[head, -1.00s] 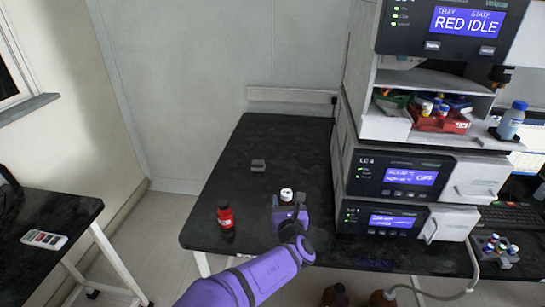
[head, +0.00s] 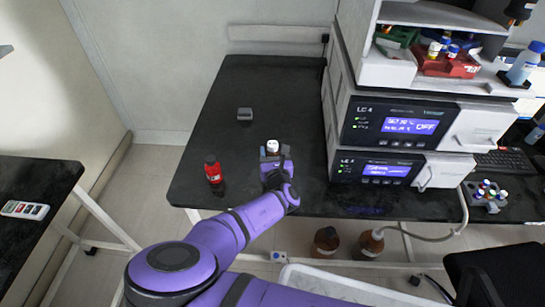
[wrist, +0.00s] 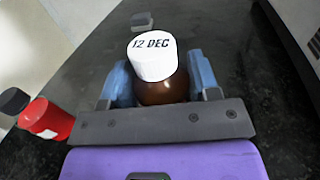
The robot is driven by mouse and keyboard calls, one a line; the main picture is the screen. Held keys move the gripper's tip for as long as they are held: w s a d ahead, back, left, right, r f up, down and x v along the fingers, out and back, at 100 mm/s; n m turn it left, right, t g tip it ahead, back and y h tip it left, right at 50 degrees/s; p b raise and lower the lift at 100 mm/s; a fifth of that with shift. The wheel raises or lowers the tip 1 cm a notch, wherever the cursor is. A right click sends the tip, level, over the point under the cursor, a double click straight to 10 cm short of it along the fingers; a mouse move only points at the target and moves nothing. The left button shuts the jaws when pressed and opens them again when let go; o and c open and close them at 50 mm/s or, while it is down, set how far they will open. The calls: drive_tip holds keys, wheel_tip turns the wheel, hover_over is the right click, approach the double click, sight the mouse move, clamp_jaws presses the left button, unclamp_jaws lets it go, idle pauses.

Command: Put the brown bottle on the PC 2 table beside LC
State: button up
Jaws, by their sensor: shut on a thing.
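The brown bottle (wrist: 162,92) has a white cap marked "12 DEC". In the wrist view it stands between the blue finger pads of my gripper (wrist: 160,85), which is shut on it. In the head view my gripper (head: 274,156) is over the black table (head: 225,105), left of the LC stack (head: 395,125). Only the bottle's white cap (head: 272,146) shows clearly there; its body is hidden by my gripper. I cannot tell whether its base touches the table top.
A red bottle (head: 213,172) stands left of my gripper, near the table's front edge. A small grey block (head: 245,114) lies farther back. The table's back left is clear. Brown bottles (head: 326,243) stand on the floor below. A second table (head: 35,180) is at the left.

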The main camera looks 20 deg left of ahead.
drive_tip(key=shift+f, duration=1.6)
drive_tip(key=shift+f, duration=0.1)
drive_tip(key=o, duration=1)
